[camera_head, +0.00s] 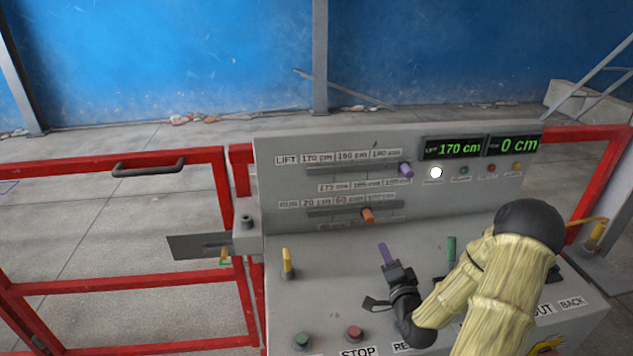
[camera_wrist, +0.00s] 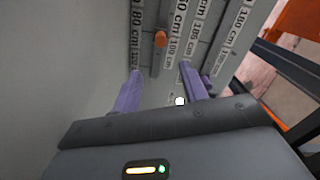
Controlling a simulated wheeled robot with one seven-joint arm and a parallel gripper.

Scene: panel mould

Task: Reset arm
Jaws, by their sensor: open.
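A grey control panel (camera_head: 345,145) stands in front of me. A purple slider knob (camera_head: 406,170) is at the right of the LIFT row. An orange knob (camera_head: 368,215) is in the RUN row and also shows in the wrist view (camera_wrist: 160,38).
Green displays (camera_head: 458,148) read 170 cm and 0 cm, and a white lamp (camera_head: 436,172) is lit. A yellow lever (camera_head: 287,262) and a green lever (camera_head: 451,249) stand on the console. Red railings (camera_head: 120,165) flank the panel. Floor (camera_head: 90,200) lies behind.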

